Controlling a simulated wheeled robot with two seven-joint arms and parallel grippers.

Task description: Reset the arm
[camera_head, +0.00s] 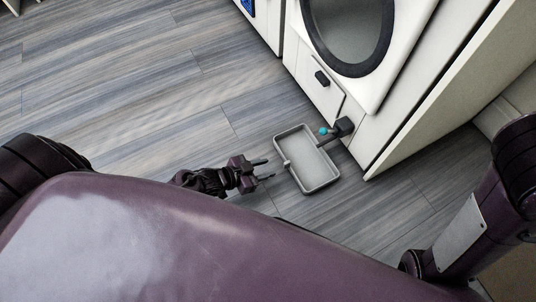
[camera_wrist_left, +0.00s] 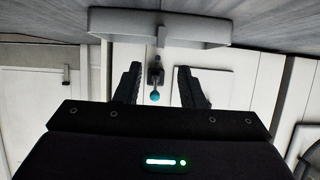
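My left gripper (camera_head: 269,169) is low over the floor, left of the grey tray, in the head view. It is open, its two dark fingers apart and pointing right toward the tray. In the left wrist view the same gripper (camera_wrist_left: 159,68) shows nothing held between its fingers. A small black fitting with a teal ball (camera_wrist_left: 155,96) shows beyond the gap between them. My right arm (camera_head: 480,215) comes down at the right edge of the head view; its gripper is not visible.
Open wood floor (camera_head: 120,100) spreads left.

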